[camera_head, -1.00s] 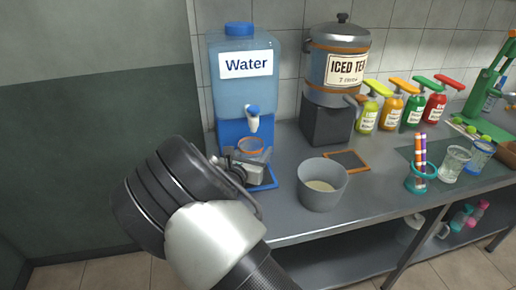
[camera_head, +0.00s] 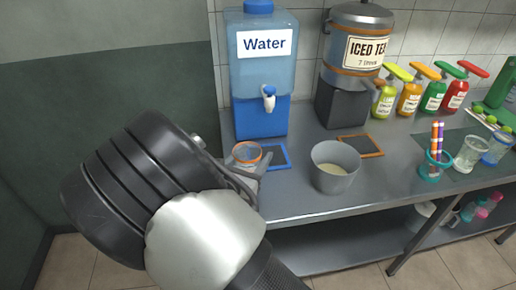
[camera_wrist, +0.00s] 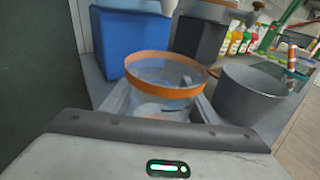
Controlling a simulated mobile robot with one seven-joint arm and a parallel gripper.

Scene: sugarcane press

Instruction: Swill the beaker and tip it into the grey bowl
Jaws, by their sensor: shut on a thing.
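The beaker (camera_head: 247,153) is a clear vessel with an orange rim. It is held upright in my gripper (camera_head: 246,166), left of the blue drip tray and in front of the water dispenser. In the wrist view the beaker (camera_wrist: 165,75) stands between my fingers, with what looks like some clear liquid low inside. My gripper (camera_wrist: 160,108) is shut on it. The grey bowl (camera_head: 334,168) stands on the counter to the right of the beaker, with a pale content at its bottom. The bowl also shows at the right of the wrist view (camera_wrist: 245,95).
The water dispenser (camera_head: 262,75) and its blue tray (camera_head: 275,157) are behind my gripper. An orange-framed mat (camera_head: 360,146) lies behind the bowl, before the iced tea urn (camera_head: 353,50). A teal holder (camera_head: 434,170) and glasses (camera_head: 470,155) stand right. Counter between tray and bowl is clear.

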